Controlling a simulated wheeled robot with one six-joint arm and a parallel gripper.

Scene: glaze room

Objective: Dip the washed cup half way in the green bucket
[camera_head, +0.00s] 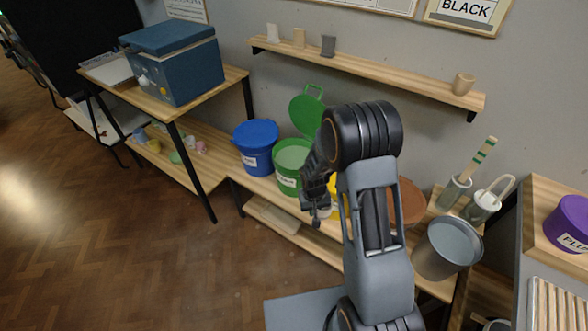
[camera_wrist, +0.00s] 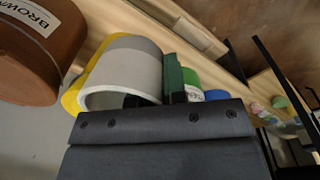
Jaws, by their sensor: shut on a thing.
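My gripper (camera_head: 318,208) is shut on a pale cup (camera_wrist: 122,76), whose opening faces the wrist camera; it shows a whitish part and a greyer band. In the head view only a small pale bit of the cup shows beside the fingers. The green bucket (camera_head: 288,181) stands on the low shelf, left of and behind my gripper. Its green lid (camera_head: 307,113) is raised and pale green glaze shows inside. The cup is outside the bucket, to its right. Part of the green bucket also shows in the wrist view (camera_wrist: 191,77).
A closed blue bucket (camera_head: 256,150) stands left of the green one. A yellow bucket (camera_wrist: 72,92) is partly hidden behind the cup. A brown bucket (camera_head: 408,204) and a grey bucket (camera_head: 440,259) stand to the right. A wall shelf (camera_head: 390,76) runs above. The floor in front is clear.

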